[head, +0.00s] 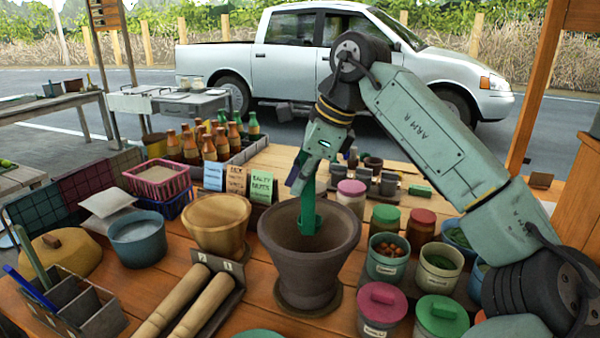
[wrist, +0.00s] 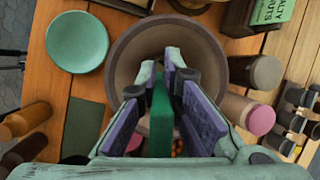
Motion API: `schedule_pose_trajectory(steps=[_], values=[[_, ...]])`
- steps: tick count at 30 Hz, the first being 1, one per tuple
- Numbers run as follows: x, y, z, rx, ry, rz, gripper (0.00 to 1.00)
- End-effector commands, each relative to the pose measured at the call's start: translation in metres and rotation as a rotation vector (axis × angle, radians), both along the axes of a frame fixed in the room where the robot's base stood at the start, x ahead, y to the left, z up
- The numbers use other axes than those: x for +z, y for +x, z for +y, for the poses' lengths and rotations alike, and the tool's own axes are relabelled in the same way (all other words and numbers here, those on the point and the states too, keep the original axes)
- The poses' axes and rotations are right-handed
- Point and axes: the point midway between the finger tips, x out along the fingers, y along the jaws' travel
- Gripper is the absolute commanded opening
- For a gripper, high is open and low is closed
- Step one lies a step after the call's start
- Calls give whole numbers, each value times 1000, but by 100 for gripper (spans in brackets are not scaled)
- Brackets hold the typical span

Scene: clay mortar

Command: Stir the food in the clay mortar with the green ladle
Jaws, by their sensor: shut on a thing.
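The brown clay mortar (head: 312,272) stands on the wooden table in the middle of the head view. Its wide round rim also shows in the wrist view (wrist: 124,62). My gripper (head: 302,178) is above the mortar's back rim, shut on the handle of the green ladle (head: 309,212). The ladle hangs down with its lower end inside the mortar's mouth. In the wrist view my gripper's purple-padded fingers (wrist: 160,78) flank the green ladle handle (wrist: 161,118). I cannot make out any food in the mortar.
A wooden bowl (head: 217,225) is close left of the mortar. Two rolling pins (head: 187,303) lie front left. Lidded jars (head: 351,196) and open pots (head: 386,258) crowd the right side. Bottles (head: 209,147) and label cards (head: 236,180) stand behind, leaving little free room.

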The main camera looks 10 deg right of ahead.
Motion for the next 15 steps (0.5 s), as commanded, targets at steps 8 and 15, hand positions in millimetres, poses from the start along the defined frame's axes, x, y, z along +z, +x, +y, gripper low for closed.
schedule_pose_trajectory(steps=[8,15], values=[[-38,0,0,0,0,-1,0],[-68,0,0,0,-1,0,0]])
